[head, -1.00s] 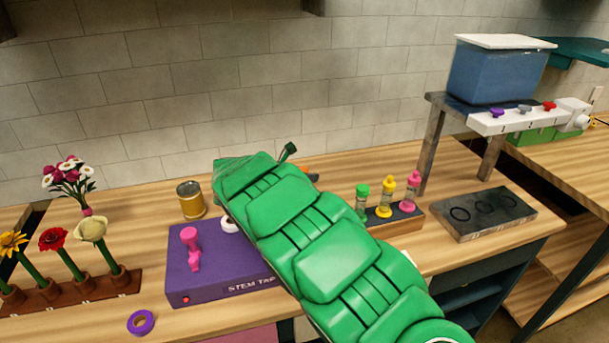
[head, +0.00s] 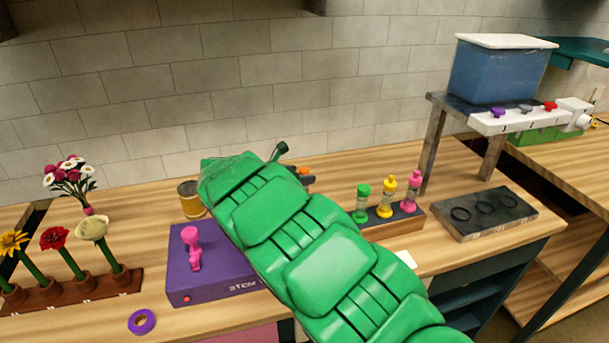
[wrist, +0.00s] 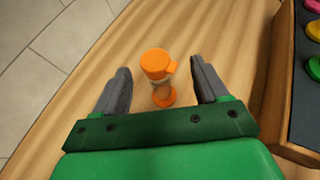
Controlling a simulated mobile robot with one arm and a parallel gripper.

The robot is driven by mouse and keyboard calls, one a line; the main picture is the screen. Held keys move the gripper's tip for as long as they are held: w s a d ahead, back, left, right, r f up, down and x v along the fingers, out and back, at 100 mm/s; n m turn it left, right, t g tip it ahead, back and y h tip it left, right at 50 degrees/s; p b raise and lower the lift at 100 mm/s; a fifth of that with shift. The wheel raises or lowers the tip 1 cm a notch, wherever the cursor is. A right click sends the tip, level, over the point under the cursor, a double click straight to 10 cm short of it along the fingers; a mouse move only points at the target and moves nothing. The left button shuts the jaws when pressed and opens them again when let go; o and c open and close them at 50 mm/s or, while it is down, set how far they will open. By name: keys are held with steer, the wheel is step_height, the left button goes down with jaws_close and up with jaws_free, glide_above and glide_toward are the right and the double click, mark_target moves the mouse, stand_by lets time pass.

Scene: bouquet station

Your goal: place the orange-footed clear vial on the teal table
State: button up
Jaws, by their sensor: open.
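The orange-footed clear vial (wrist: 163,83) stands upright on the wooden counter in the wrist view, with an orange cap and an orange foot. My gripper (wrist: 164,82) is open, with one dark finger on each side of the vial and a gap on both sides. In the head view only a bit of orange (head: 304,171) shows beside my gripper (head: 295,174); my green arm hides the rest. A teal surface (head: 585,50) shows at the far upper right, which may be the teal table.
A rack with green, yellow and pink vials (head: 388,205) stands right of my gripper. A dark tray with rings (head: 485,213) and a blue tank (head: 498,72) are at right.

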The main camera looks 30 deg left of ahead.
steer(key=v, duration=0.8)
steer(key=shift+s+r, duration=0.2)
steer(key=shift+s, duration=0.15)
